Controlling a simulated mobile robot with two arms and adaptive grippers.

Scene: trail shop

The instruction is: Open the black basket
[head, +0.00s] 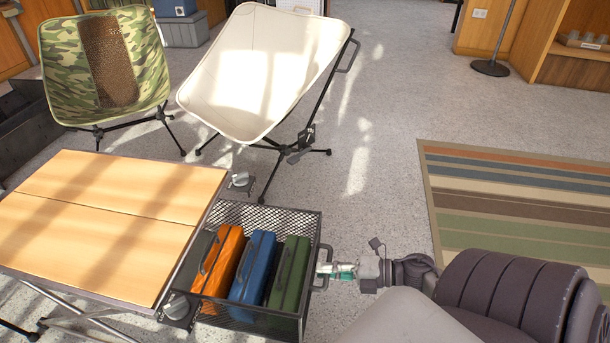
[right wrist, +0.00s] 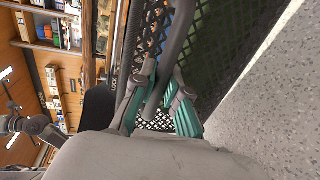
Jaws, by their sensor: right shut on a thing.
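The black basket (head: 262,213) is a dark wire-mesh drawer at the right side of the wooden table (head: 110,205). It stands out from beside the tabletop, its top open to view. Inside stand an orange case (head: 222,262), a blue case (head: 252,268) and a green case (head: 290,270). My right gripper (head: 333,270) is at the basket's right end, shut on its dark handle (head: 326,249). In the right wrist view, the green-padded fingers of my right gripper (right wrist: 160,108) lie on both sides of the handle bar (right wrist: 172,60), in front of the mesh. My left gripper is not in view.
A cream camp chair (head: 265,70) stands behind the basket, and a camouflage chair (head: 105,65) stands at the upper left. A striped rug (head: 520,205) lies to the right. The grey floor between the basket and the rug is clear apart from my right arm.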

